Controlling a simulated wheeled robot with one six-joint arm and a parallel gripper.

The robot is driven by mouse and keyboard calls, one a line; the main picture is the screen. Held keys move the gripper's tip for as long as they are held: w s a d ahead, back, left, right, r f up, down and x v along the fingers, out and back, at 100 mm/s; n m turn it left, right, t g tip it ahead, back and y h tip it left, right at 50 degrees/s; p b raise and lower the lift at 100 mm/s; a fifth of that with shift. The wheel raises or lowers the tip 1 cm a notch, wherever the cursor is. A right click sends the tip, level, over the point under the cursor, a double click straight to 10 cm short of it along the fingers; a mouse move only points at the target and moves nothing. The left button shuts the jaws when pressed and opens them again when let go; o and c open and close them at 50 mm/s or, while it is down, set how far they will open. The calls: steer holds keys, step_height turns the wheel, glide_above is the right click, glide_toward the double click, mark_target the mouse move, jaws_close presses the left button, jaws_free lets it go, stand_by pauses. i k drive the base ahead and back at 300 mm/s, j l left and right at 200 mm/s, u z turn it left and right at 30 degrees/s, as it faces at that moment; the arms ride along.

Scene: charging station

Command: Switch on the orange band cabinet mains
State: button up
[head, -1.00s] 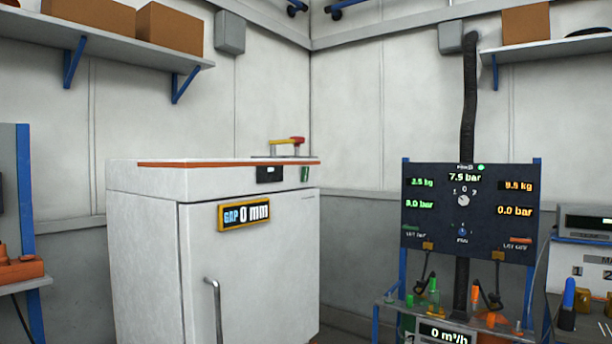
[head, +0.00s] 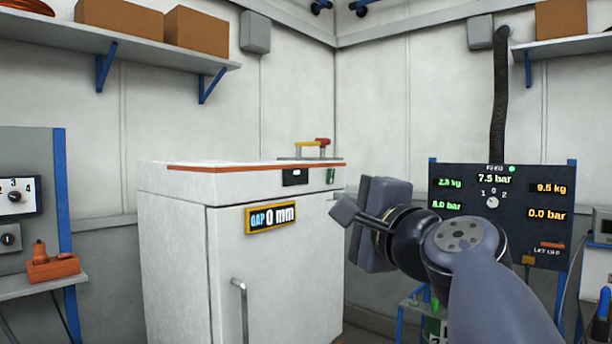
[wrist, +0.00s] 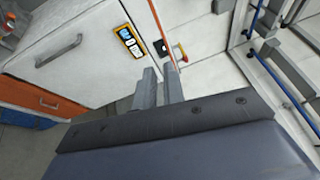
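The white cabinet (head: 270,270) with an orange band (head: 250,166) along its top edge stands centre-left in the head view. A yellow and red handle (head: 322,142) sits on its top at the right rear. A small black panel (head: 295,177) and a green tag are on its upper front. My gripper (head: 345,208) is in front of its right side, apart from the handle as far as I can tell. In the wrist view the two grey fingers (wrist: 161,78) show a narrow gap with nothing between them. The handle (wrist: 180,56) lies beyond the fingertips, slightly right.
The cabinet's front bears a sign (head: 271,217) reading GAP 0 mm and a vertical door handle (head: 241,305). A dark gauge panel (head: 550,215) stands at the right, partly hidden by my arm. A shelf (head: 130,45) with boxes hangs above left. A bench (head: 45,285) is at far left.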

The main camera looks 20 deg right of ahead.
mark_target(331, 171)
steer(key=i+l+z, duration=0.1)
steer(key=i+z, duration=0.25)
steer(key=i, duration=0.7)
steer(key=i+j+z, duration=0.3)
steer(key=i, duration=0.75)
steer(key=l, duration=0.1)
